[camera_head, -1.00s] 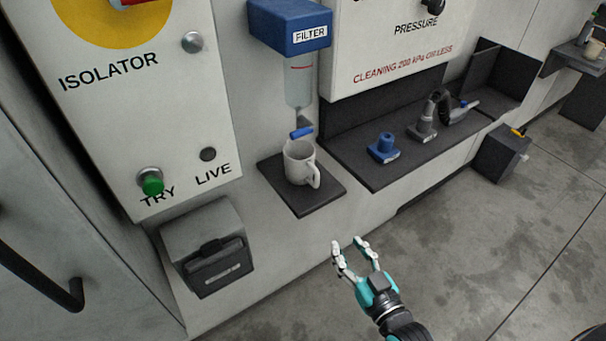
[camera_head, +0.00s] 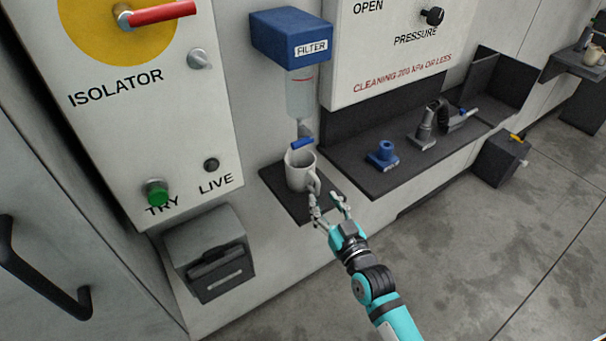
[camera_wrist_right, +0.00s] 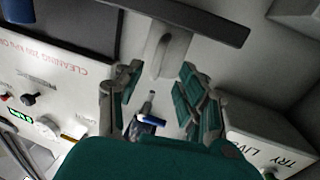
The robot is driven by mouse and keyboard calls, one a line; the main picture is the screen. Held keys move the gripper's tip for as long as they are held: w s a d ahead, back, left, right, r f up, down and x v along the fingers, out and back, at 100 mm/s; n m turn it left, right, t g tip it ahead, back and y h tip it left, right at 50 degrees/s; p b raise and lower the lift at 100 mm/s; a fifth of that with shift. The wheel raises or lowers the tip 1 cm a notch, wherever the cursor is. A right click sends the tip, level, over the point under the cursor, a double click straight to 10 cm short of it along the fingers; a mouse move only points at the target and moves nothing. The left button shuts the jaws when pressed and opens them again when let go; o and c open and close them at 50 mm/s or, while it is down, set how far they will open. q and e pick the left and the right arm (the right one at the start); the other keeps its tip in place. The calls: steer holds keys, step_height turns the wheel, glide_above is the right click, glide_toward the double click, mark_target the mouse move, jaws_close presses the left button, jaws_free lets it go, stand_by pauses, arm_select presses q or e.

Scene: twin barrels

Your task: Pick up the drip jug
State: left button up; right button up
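The drip jug (camera_head: 298,172) is a pale grey mug-like jug with a handle on its right side. It stands upright on a dark shelf (camera_head: 292,204) under the filter's blue tap. My right gripper (camera_head: 329,200) is open and empty, with its fingertips close to the handle at the jug's front right. In the right wrist view, the jug (camera_wrist_right: 173,45) shows ahead of the two spread fingers (camera_wrist_right: 160,85), with its handle roughly in line with the gap. I cannot tell whether a finger touches it. My left gripper is not in view.
The blue-topped filter (camera_head: 291,35) hangs above the jug, its blue tap (camera_head: 302,144) close over the rim. The isolator panel (camera_head: 125,105) and a dark box (camera_head: 210,255) are at left. A shelf right holds a blue fitting (camera_head: 383,153) and a grey nozzle (camera_head: 425,130). Open floor lies in front.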

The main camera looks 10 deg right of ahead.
mark_target(319, 191)
steer(key=w, duration=0.4)
steer(key=shift+w+a+f+p, duration=0.15)
steer(key=shift+w+p, duration=0.1)
steer(key=shift+p, duration=0.05)
steer(key=shift+s, duration=0.1)
steer(key=shift+c, duration=0.4)
jaws_close()
